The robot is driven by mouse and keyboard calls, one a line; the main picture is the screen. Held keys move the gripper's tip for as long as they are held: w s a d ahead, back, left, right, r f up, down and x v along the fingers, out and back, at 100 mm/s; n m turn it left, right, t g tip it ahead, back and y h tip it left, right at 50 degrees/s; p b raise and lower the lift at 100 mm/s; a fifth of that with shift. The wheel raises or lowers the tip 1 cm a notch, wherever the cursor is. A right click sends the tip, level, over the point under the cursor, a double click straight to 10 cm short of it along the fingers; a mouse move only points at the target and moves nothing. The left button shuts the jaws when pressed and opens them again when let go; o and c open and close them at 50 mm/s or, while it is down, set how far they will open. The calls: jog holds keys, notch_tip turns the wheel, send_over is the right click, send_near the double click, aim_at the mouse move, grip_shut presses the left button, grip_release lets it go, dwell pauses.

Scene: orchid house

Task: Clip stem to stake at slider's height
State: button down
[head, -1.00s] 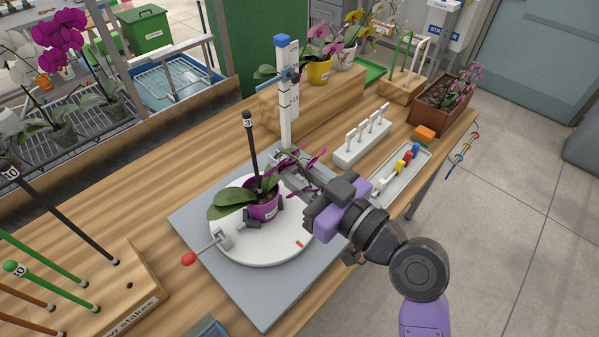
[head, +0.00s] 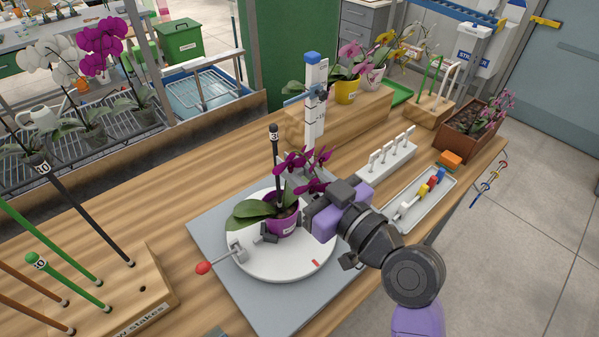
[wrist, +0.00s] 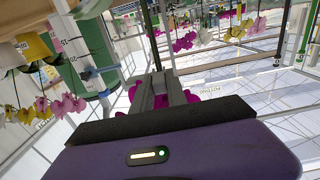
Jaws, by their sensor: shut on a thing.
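The orchid stands in a purple pot (head: 284,226) on a white turntable (head: 250,268). A black stake (head: 275,155) rises upright from the pot. The magenta flowers (head: 296,160) hang to the right of the stake. My gripper (head: 305,212) comes in from the right, its fingers beside the flowers just above the pot. In the wrist view the gripper fingers (wrist: 165,88) are shut, with magenta petals around them. The stem between the fingertips is hidden.
A tray (head: 437,203) with coloured clips lies on the right, near an orange block (head: 451,158). A white rack (head: 388,163) stands behind it. A wooden stake block (head: 140,295) is at front left. A red-knobbed lever (head: 204,268) sticks out from the turntable.

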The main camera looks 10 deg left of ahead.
jog(key=shift+b+x, duration=0.55)
jog(key=shift+x, duration=0.9)
jog(key=c, duration=1.3)
grip_release()
jog(key=shift+o, duration=0.2)
jog(key=shift+s+d, duration=0.1)
